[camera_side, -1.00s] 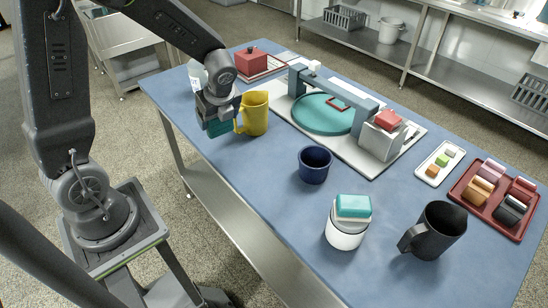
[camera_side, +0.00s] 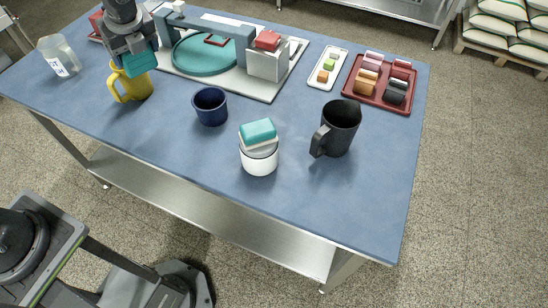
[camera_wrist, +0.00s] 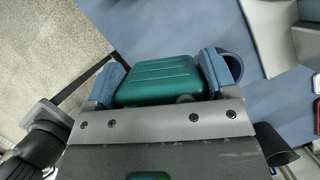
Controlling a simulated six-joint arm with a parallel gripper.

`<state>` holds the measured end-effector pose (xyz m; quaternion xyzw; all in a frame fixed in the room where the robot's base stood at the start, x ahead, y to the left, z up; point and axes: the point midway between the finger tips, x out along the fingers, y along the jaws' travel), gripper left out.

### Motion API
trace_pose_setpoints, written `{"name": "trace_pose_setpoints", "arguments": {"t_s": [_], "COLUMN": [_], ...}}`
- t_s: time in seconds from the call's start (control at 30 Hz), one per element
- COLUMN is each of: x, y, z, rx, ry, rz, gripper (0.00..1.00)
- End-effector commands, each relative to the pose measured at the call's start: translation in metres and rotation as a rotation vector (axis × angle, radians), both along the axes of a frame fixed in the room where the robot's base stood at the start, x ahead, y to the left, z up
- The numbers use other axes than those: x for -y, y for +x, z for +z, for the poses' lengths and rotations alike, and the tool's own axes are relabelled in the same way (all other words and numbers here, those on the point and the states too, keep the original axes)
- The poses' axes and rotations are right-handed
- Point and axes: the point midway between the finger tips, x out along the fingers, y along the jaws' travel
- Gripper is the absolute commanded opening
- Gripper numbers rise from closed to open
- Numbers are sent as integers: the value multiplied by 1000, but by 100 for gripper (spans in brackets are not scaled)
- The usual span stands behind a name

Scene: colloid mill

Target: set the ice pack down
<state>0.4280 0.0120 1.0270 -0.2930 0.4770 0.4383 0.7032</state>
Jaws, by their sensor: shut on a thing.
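My gripper (camera_side: 137,58) is shut on a teal ice pack (camera_side: 142,65). In the wrist view the ice pack (camera_wrist: 165,82) is a rounded, ribbed green-teal block between the two blue-grey fingers. In the side view it is raised and overlaps the top of the yellow pitcher (camera_side: 129,86); I cannot tell whether it is over or behind the pitcher, or touching it. The pack's underside is hidden in the wrist view. Another teal block (camera_side: 257,131) lies on a white-lidded round container (camera_side: 259,160).
The blue table (camera_side: 200,150) also bears a navy cup (camera_side: 210,107), a black pitcher (camera_side: 337,130), a clear jug (camera_side: 58,58), a machine with a teal disc (camera_side: 203,55), a white tray (camera_side: 318,77) and a red tray (camera_side: 379,97). The front table strip is clear.

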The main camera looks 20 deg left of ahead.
Motion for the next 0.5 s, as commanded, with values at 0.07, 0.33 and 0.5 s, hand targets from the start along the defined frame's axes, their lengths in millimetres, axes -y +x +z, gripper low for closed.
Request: {"name": "trace_pose_setpoints", "arguments": {"t_s": [0.07,0.33,0.5], "x": [34,167,255], "y": [23,73,80], "z": [1,4,3], "rx": [-1,-7,-8], "ry": [-2,-7,-8], "rz": [-108,-487,-715], "gripper": [51,51,51]}}
